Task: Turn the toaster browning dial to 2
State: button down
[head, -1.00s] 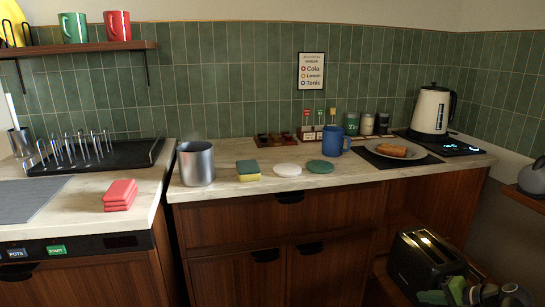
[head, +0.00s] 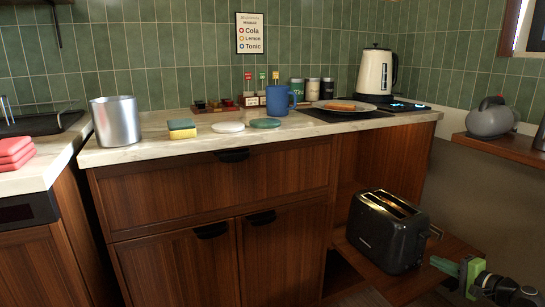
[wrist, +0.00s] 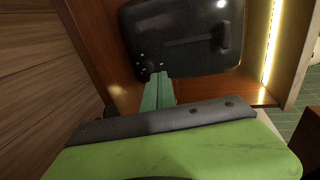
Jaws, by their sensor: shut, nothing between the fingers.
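The black toaster (head: 388,232) stands on a low wooden shelf, with two slots on top and a small lever on its right end. In the wrist view the toaster (wrist: 190,30) fills the top, with small white marks on its left part. A dark round shape among those marks (wrist: 149,64) looks like the browning dial; its setting cannot be read. My gripper (head: 436,262) is right of the toaster in the head view. In the wrist view its green fingers (wrist: 158,78) are shut and empty, their tips close to the dial; contact cannot be told.
The wooden shelf (head: 400,285) surrounds the toaster, with a cabinet (head: 225,235) to its left. Above is the counter (head: 330,126) with a kettle (head: 377,72), plate (head: 348,107) and blue mug (head: 279,101). A grey kettle (head: 490,119) sits on a shelf at right.

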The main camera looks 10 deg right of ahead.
aim_at(417, 256)
jog(key=shift+r+x, duration=0.2)
jog(key=shift+x, duration=0.55)
jog(key=shift+r+x, duration=0.15)
jog(key=shift+x, duration=0.6)
jog(key=shift+a+f, duration=0.1)
jog(key=shift+f, duration=0.05)
jog(key=shift+a, duration=0.25)
jog(key=shift+s+a, duration=0.1)
jog(key=shift+a, duration=0.15)
jog(key=shift+s+a, duration=0.1)
jog(key=shift+a, duration=0.35)
